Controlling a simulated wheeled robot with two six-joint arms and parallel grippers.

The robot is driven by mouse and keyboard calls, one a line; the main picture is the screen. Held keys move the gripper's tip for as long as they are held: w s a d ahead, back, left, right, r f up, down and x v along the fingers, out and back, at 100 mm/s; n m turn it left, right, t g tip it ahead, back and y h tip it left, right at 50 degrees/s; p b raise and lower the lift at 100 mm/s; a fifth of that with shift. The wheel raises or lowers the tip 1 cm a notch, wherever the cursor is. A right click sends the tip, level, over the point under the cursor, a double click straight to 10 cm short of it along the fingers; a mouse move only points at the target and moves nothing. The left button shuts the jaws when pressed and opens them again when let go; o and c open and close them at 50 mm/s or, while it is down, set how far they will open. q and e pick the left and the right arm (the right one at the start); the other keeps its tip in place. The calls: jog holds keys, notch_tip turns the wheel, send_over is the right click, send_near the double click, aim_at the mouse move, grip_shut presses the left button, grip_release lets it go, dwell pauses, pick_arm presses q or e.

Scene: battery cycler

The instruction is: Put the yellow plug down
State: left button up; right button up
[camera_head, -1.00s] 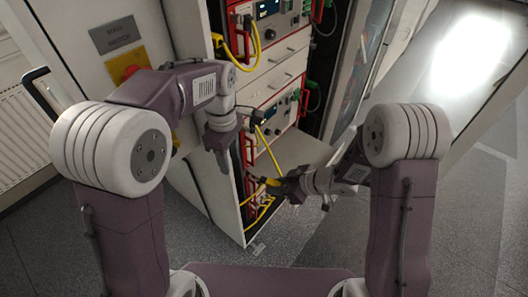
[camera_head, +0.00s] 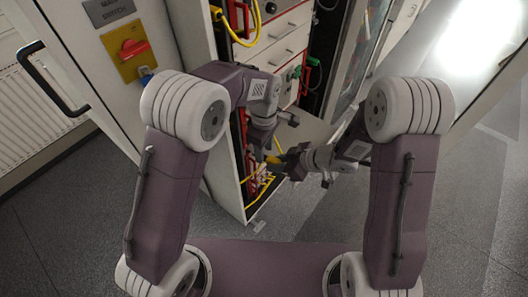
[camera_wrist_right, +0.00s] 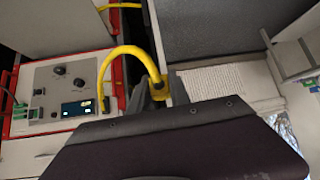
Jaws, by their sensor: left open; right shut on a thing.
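The yellow plug (camera_wrist_right: 160,86) is between the dark fingers of my right gripper (camera_wrist_right: 163,90) in the right wrist view, with its yellow cable (camera_wrist_right: 124,50) arching away to the left. In the head view my right gripper (camera_head: 283,160) is shut on the plug (camera_head: 272,159) at the lower front of the open cabinet. My left gripper (camera_head: 261,140) is open and close above and left of the right one. Its fingertips are small and partly lost against the dark rack, and I see nothing held in it.
The white cabinet (camera_head: 215,150) stands open, with red-framed instrument units (camera_wrist_right: 60,100) inside. More yellow cables (camera_head: 258,188) hang at its lower front. Grey floor (camera_head: 290,215) lies clear in front.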

pick_arm(q)
jog(key=shift+f, duration=1.15)
grip_shut()
pick_arm(e)
jog(key=o, duration=1.1)
jog(key=shift+c, duration=0.2)
pick_arm(q)
jog(key=shift+s, duration=0.1)
pick_arm(e)
jog(key=v, duration=1.2)
